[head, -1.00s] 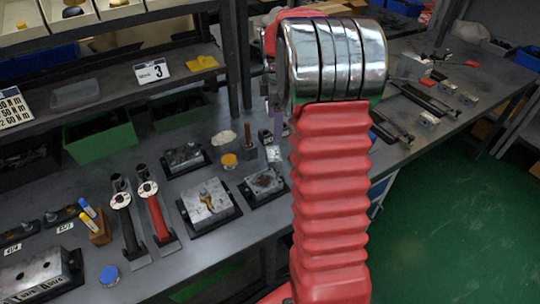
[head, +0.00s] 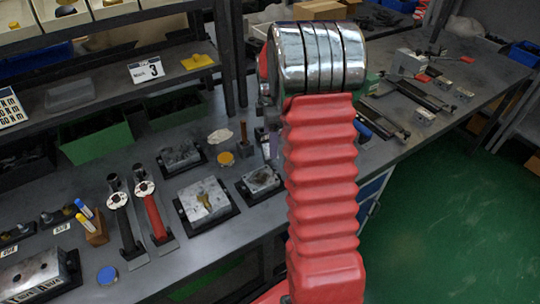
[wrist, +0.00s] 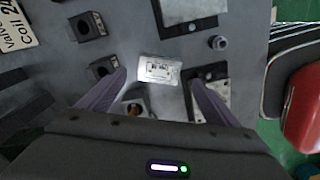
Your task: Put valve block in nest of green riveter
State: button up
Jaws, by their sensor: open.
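A small silver block (wrist: 160,70) with dark marks, which looks like a valve block, lies on the grey bench in the wrist view. My gripper (wrist: 158,77) is open, with one purple-grey finger on each side of the block and apart from it. In the head view my arm hides most of the gripper; one purple finger (head: 273,145) shows beside it. Small metal blocks (head: 424,117) lie on the right part of the bench near long black tools. A green part (head: 371,80) shows just right of my arm; I cannot tell whether it is the green riveter, and its nest is not visible.
Dark blocks with holes (wrist: 103,70) stand left of the gripper, and a round metal part (wrist: 218,42) lies to its right. Metal fixtures (head: 203,202) and red- and black-handled tools (head: 154,215) crowd the bench's left. Shelf posts (head: 223,55) rise behind.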

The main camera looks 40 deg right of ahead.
jog(key=shift+f, duration=0.3)
jog(key=shift+w+f, duration=0.1)
jog(key=shift+f, duration=2.55)
jog(key=shift+c, duration=0.2)
jog(key=c, duration=1.6)
jog(key=shift+o, duration=0.2)
notch_tip(320, 180, up, 10)
